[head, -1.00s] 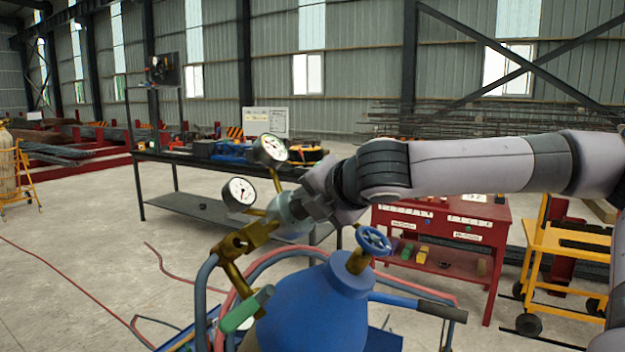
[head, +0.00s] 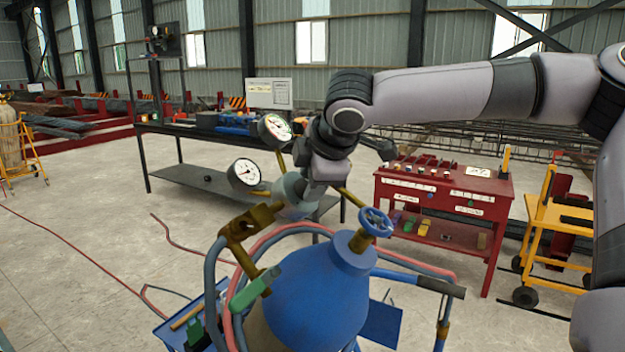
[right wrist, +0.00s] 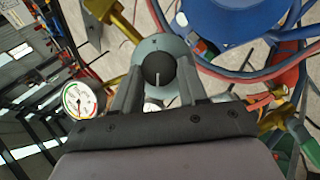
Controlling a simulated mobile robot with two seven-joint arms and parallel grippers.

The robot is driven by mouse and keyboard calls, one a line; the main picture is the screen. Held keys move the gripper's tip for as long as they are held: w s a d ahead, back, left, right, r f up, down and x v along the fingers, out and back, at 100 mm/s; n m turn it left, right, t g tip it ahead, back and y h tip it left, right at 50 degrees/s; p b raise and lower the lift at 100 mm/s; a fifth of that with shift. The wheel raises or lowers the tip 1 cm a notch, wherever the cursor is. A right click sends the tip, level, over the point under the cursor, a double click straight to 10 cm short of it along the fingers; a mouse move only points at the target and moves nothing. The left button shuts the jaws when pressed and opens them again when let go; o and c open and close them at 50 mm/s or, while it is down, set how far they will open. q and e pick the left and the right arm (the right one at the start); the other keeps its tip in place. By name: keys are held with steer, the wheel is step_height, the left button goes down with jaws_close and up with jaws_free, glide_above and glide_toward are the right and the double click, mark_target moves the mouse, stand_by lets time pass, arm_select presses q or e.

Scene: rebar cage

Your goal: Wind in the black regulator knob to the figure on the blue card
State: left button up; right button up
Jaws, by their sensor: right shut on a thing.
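The black regulator knob (right wrist: 159,70), with a white pointer line, sits on the grey-green regulator body (right wrist: 150,46). My right gripper (right wrist: 160,86) has one finger on each side of the knob and is shut on it. In the head view my right gripper (head: 303,184) comes down onto the regulator body (head: 290,192) from above and hides the knob. Two white dial gauges stand by it, an upper one (head: 274,128) and a lower one (head: 244,173); their figures are too small to read. I cannot make out a blue card. My left gripper is not in view.
A blue cylinder (head: 312,300) with a blue handwheel (head: 376,222) stands just below the gripper. Red and grey hoses (head: 270,240) loop around it. A red cabinet (head: 440,200) and yellow trolley (head: 540,240) stand at the right, a dark bench (head: 190,180) behind.

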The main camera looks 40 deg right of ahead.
steer(key=shift+m, duration=0.4)
steer(key=o, duration=1.1)
steer(key=shift+c, duration=0.2)
steer(key=v, duration=0.7)
steer(key=shift+r, duration=0.15)
